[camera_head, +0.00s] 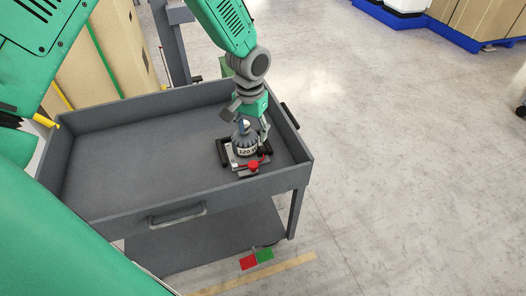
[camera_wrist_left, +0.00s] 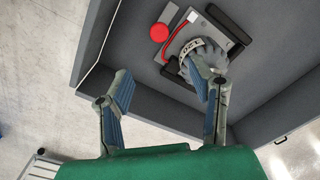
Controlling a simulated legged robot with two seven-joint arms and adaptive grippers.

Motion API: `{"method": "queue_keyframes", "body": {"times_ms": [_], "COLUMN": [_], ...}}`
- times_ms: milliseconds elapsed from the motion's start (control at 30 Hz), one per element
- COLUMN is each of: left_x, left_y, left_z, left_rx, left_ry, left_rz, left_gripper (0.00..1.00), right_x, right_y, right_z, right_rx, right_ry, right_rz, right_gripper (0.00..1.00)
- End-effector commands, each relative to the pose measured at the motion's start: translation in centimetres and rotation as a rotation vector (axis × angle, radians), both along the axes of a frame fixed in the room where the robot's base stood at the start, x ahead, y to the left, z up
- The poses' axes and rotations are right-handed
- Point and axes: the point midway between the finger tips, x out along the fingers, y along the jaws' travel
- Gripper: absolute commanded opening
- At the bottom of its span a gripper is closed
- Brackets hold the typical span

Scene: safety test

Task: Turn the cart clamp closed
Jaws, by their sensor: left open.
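A grey rounded weight (camera_head: 245,145) with a white number band sits on the plate. My left gripper (camera_head: 249,122) is open above and around the weight's top. In the left wrist view, the open fingers (camera_wrist_left: 160,68) point toward the plate; one finger overlaps the weight (camera_wrist_left: 212,57). The red knob (camera_wrist_left: 159,32) lies beyond the fingertips, apart from them. Contact with the weight cannot be told. My right gripper is not in view.
The tray's raised walls (camera_head: 225,196) surround the clamp closely at the right. The rest of the tray is bare. Cardboard boxes (camera_head: 125,50) stand behind the cart. Red and green floor squares (camera_head: 265,255) lie below its front.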

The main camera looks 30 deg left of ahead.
Motion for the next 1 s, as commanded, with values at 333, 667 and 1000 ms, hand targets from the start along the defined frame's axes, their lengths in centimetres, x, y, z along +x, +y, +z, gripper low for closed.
{"method": "queue_keyframes", "body": {"times_ms": [333,667,1000], "left_x": [-0.1,-0.1,0.0], "left_y": [0.0,0.0,0.0], "left_z": [-5.2,-11.7,-13.9], "left_rx": [0.001,0.000,0.000], "left_ry": [0.007,0.005,0.002], "left_rz": [-0.001,0.000,0.000], "left_gripper": [0.49,0.49,0.49], "right_x": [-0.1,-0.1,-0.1], "right_y": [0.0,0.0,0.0], "right_z": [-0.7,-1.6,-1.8], "right_rx": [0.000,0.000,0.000], "right_ry": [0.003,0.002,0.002], "right_rz": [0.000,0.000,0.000], "right_gripper": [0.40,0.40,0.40]}}
